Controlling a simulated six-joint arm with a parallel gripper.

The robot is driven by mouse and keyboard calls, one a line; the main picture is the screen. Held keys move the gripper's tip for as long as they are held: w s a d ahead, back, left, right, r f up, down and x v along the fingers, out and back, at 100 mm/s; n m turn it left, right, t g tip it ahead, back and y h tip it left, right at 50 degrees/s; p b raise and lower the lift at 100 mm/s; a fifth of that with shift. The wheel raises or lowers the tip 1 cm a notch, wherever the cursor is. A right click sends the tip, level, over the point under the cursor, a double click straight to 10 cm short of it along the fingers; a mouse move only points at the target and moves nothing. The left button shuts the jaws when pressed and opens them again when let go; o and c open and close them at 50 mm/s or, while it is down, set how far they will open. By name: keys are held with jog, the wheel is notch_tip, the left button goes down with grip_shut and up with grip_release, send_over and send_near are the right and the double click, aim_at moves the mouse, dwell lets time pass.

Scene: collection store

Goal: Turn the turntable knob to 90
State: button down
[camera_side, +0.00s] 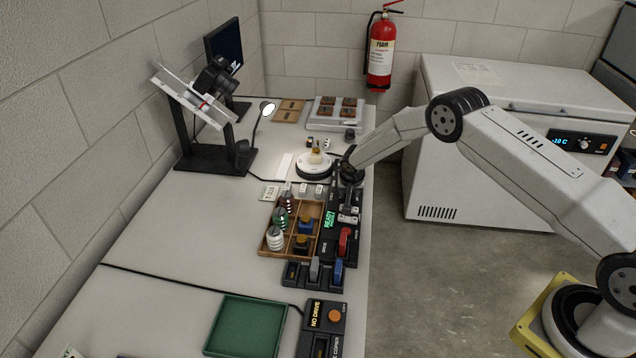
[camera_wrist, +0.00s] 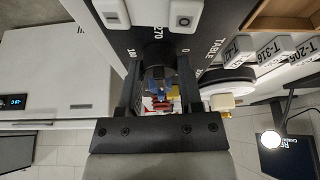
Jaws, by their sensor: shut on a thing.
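The turntable knob (camera_wrist: 157,55) is dark and round, on a black panel (camera_wrist: 135,22) marked 180, 270, 0 and TABLE. My gripper (camera_wrist: 159,84) is shut on it, one finger on each side. The knob's pointer and the 90 mark cannot be made out. In the side view my gripper (camera_side: 349,178) reaches down to the panel beside the turntable, hiding the knob. The turntable (camera_side: 313,172) is a white disc carrying a small yellowish piece (camera_side: 316,154); its edge also shows in the wrist view (camera_wrist: 228,84).
A wooden compartment tray (camera_side: 266,248) with several specimens stands nearby. Switch blocks with red (camera_side: 344,240) and blue (camera_side: 337,272) levers sit in front of the knob panel. A black camera stand (camera_side: 205,160) is at the left. A green tray (camera_side: 245,325) lies at the near end.

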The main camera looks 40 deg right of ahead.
jog(key=shift+m, duration=0.6)
jog(key=shift+m+h, duration=0.3)
jog(key=shift+c, duration=1.3)
grip_release()
jog(key=shift+r, duration=0.1)
jog(key=shift+v, duration=3.1)
jog(key=shift+s+a+r, duration=0.1)
jog(key=shift+a+r, duration=0.15)
jog(key=shift+r, duration=0.4)
jog(key=shift+r, duration=0.15)
